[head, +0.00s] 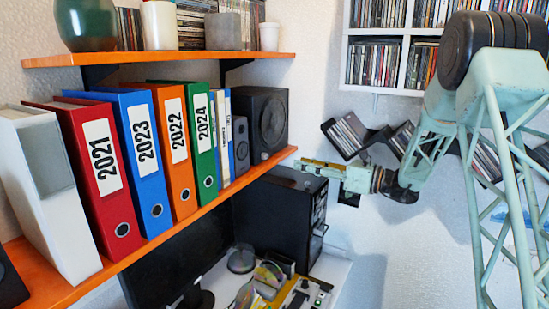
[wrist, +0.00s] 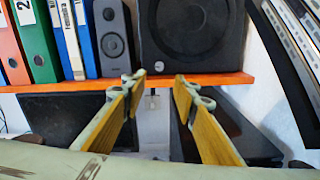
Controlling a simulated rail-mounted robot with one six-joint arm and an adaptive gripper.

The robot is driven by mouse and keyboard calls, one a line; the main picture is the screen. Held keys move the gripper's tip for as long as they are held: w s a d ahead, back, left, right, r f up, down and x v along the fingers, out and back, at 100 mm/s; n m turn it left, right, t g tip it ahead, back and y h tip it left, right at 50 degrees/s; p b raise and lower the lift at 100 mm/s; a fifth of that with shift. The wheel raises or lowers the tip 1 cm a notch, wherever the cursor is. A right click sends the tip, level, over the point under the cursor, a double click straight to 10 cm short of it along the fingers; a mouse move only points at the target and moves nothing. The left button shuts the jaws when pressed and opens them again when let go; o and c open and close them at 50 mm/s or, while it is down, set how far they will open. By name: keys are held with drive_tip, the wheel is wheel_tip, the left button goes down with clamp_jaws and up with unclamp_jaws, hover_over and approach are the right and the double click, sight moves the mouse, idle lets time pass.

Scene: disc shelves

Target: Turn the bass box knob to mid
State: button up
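My gripper (head: 304,164) is just right of the shelf's end, lower than the box. In the wrist view the gripper (wrist: 155,82) is open, with two yellow-padded fingers wide apart. Nothing is between the fingertips, which show just below the box against the shelf edge. I see no contact with the box.
A small grey-blue speaker (head: 241,145) stands left of the box, with binders (head: 172,142) further left. The orange shelf edge (wrist: 225,78) crosses ahead of the fingers. A black cabinet (head: 282,213) is below. Disc racks (head: 347,136) hang on the right wall.

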sight(267, 156)
drive_tip(key=shift+a, duration=0.2)
drive_tip(key=shift+x, duration=6.8)
drive_tip(key=shift+c, duration=0.8)
drive_tip(key=c, duration=0.7)
